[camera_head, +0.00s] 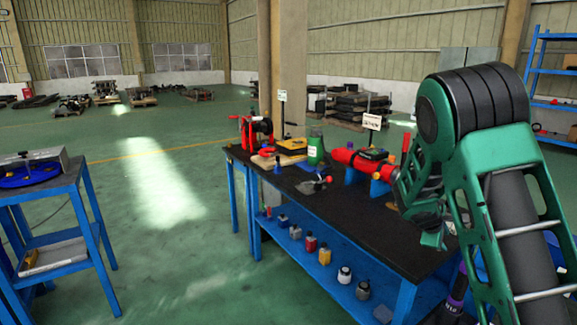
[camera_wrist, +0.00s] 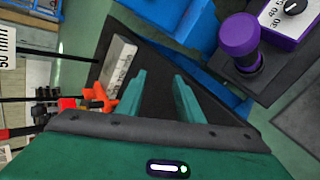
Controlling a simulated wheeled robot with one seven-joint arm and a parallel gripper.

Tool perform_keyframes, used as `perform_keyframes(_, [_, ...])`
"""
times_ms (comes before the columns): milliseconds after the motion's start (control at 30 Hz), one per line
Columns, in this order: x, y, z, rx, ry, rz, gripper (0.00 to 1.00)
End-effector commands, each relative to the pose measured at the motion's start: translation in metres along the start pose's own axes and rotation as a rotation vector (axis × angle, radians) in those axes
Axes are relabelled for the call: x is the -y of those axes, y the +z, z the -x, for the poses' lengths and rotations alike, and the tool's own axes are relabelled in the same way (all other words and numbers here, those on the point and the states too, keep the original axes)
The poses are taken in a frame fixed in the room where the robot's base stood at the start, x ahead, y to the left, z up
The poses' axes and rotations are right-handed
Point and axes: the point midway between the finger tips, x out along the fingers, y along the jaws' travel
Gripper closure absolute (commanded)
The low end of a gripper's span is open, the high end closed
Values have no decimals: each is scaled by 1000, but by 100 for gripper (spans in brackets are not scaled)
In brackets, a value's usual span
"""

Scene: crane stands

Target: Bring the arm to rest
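My gripper (camera_wrist: 160,88) is open in the wrist view, with its two green fingers apart and nothing between them. Behind the fingers is a dark surface, apparently the bench top. In the head view my green arm fills the right side and bends down over the right end of the black-topped blue bench (camera_head: 355,228). My gripper (camera_head: 433,238) is partly visible there, above the bench top, and its fingertips are hard to make out.
On the bench are a red cylindrical device (camera_head: 349,158), a green container (camera_head: 315,149) and a red reel (camera_head: 259,131). Small bottles stand on its lower shelf. A purple knob (camera_wrist: 240,36) is right of the fingers. A blue stand (camera_head: 62,195) is left, with open floor between.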

Motion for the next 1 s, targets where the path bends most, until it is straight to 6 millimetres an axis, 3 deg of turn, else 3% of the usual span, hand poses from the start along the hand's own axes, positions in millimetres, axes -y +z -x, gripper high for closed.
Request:
perform_keyframes(300, [44,17,89,-151,-235,-418,66])
perform_keyframes(700, [105,42,219,-252,-496,-804,66])
perform_keyframes(1000, [150,63,286,-258,-611,-968,66])
